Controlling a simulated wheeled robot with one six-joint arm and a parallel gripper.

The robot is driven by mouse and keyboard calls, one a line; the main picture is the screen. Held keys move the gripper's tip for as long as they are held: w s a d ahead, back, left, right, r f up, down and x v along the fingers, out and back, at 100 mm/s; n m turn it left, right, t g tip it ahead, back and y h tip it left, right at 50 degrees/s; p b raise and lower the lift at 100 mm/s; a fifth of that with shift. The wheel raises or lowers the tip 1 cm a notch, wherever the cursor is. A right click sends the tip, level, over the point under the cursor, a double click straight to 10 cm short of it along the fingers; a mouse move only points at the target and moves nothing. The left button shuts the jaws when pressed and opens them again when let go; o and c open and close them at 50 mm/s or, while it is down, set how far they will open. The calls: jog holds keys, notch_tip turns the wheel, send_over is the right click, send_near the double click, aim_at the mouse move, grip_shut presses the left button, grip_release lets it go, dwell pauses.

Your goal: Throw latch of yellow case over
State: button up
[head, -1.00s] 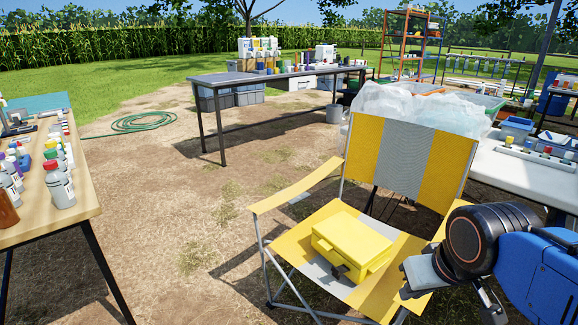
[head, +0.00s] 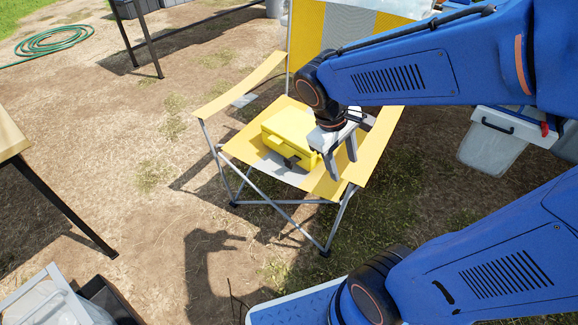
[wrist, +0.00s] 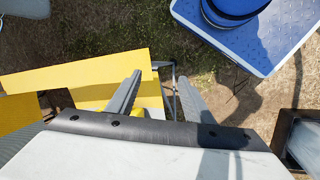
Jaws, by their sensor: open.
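The yellow case (head: 288,134) lies closed on the seat of a yellow and grey folding chair. Its dark latch (head: 291,161) is on the front side facing me, small in the head view; its exact position is hard to tell. My gripper (head: 343,170) is open and empty, pointing down just right of the case, above the right part of the seat and apart from the latch. In the wrist view my gripper (wrist: 160,76) has its two grey fingers spread, with yellow surfaces to the left. The latch cannot be made out there.
The chair's armrest (head: 240,87) rises left of the case, and the other armrest (head: 372,150) is close to my gripper on the right. A lidded grey bin (head: 495,135) stands to the right. Bare ground in front of the chair is open.

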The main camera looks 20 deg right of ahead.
jog(key=w+a+f+n+g+h, duration=0.1)
jog(key=w+a+f+n+h, duration=0.1)
jog(key=w+f+n+h, duration=0.4)
jog(key=n+t+h, duration=0.6)
jog(key=n+t, duration=0.4)
jog(key=n, duration=0.3)
send_near(288, 166)
jog(key=x, duration=1)
jog(key=shift+w+d, duration=0.15)
jog(key=shift+d, duration=0.05)
jog(key=shift+c, duration=0.6)
jog(key=c, duration=0.9)
